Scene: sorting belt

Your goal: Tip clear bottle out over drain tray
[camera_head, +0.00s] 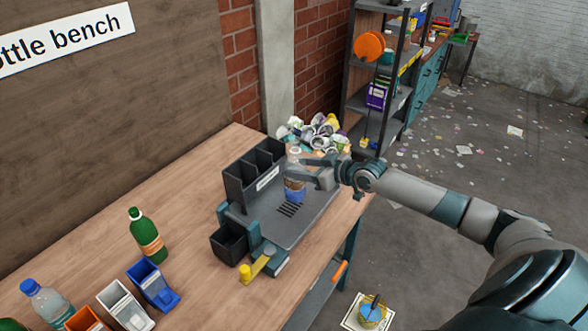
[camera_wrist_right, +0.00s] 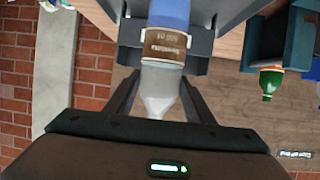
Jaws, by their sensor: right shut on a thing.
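A clear bottle (camera_head: 294,157) with a brown band and a blue lower part is upright over the grey drain tray (camera_head: 316,216). Its clear neck (camera_wrist_right: 160,102) points towards the palm side in the right wrist view. My right gripper (camera_head: 290,178) is shut on the bottle around its middle, with a finger on each side. The fingers hide part of the bottle. The blue lower part is close to the tray's slots (camera_head: 289,210); I cannot tell whether it touches. My left gripper is not in view.
A dark divided bin (camera_head: 240,186) stands along the tray's back. A green bottle (camera_head: 147,238), another clear bottle (camera_head: 46,303) and small coloured bins (camera_head: 153,287) stand at left. Bare bench lies left of the tray.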

